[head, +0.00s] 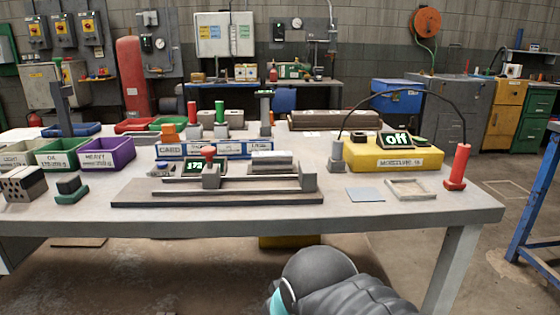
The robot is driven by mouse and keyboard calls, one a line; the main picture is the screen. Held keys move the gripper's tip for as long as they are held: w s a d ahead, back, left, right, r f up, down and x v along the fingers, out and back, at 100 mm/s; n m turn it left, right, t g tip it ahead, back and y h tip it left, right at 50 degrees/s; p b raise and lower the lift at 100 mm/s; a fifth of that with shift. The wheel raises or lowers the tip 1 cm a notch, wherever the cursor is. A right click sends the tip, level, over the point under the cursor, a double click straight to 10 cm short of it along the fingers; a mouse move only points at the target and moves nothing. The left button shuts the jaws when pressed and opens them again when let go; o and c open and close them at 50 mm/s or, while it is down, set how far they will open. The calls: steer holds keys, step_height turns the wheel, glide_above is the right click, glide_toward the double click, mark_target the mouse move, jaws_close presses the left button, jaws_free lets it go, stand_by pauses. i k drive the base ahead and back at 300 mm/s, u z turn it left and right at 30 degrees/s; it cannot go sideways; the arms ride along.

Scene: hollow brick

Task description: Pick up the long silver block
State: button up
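A long silver-grey block (272,162) lies on the workbench (440,205), near its middle, behind the rail of a clamp-like fixture (225,184). It looks stacked or stepped, with a lighter top. The fixture's right upright stands close to its right end, and I cannot tell whether they touch. Blue-and-white labelled bins stand just behind the block. Part of my dark arm shows at the bottom centre, in front of the bench. My gripper is not in view, so its state is hidden.
A yellow box (394,158) with an "off" display and a red-handled post (458,168) stand to the right. Green and purple bins (107,153) and a hollow brick (22,184) stand left.

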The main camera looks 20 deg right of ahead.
mark_target(278, 160)
steer(key=z, duration=3.7)
steer(key=k, duration=1.85)
steer(key=u, duration=1.85)
